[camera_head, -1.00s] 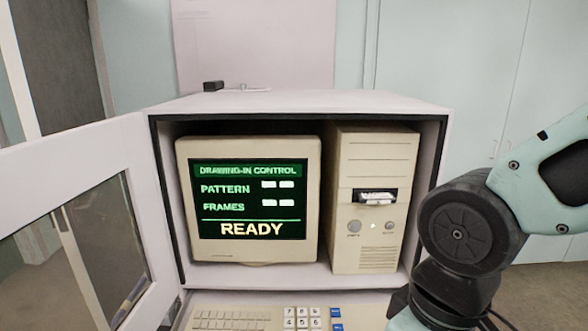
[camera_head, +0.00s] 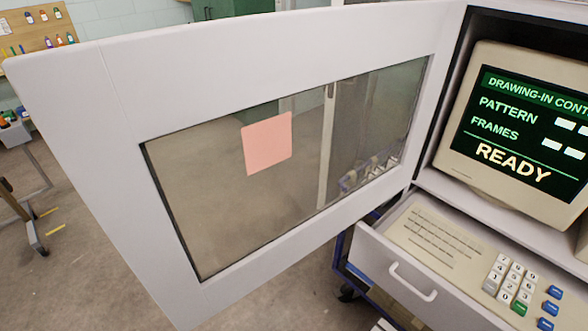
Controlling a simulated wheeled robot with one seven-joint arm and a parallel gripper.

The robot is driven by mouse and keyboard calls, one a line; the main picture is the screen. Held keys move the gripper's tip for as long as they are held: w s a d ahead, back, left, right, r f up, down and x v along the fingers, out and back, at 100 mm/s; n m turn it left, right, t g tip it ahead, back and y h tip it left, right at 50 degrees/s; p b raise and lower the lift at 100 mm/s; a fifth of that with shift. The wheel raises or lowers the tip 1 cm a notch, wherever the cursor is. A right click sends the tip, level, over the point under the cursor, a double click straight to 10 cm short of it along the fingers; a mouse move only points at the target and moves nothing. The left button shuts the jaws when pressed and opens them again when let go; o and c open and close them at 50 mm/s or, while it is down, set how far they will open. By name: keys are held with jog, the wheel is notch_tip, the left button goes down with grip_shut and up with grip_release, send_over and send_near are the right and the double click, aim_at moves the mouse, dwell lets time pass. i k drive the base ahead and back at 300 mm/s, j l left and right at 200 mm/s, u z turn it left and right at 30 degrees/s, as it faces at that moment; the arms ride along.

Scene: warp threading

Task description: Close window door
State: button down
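The window door (camera_head: 100,130) is a white framed panel with a glass pane (camera_head: 230,210), swung wide open to the left of the cabinet. It is joined to the cabinet (camera_head: 452,60) along its right edge. A pink square note (camera_head: 267,144) shows on the pane. Inside the open cabinet stands a beige monitor (camera_head: 470,135) whose green screen reads READY. My gripper is not in view.
Below the cabinet, a drawer (camera_head: 375,262) with a white handle (camera_head: 413,282) is pulled out and holds a keypad (camera_head: 510,280). A wheeled stand (camera_head: 30,215) is at the far left. A tool board (camera_head: 35,30) hangs on the back wall.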

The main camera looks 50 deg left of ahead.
aim_at(97, 105)
jog(key=k+j, duration=0.7)
jog(key=j, duration=0.25)
jog(key=k+j, duration=0.35)
jog(key=j, duration=1.3)
jog(key=k+j, duration=0.3)
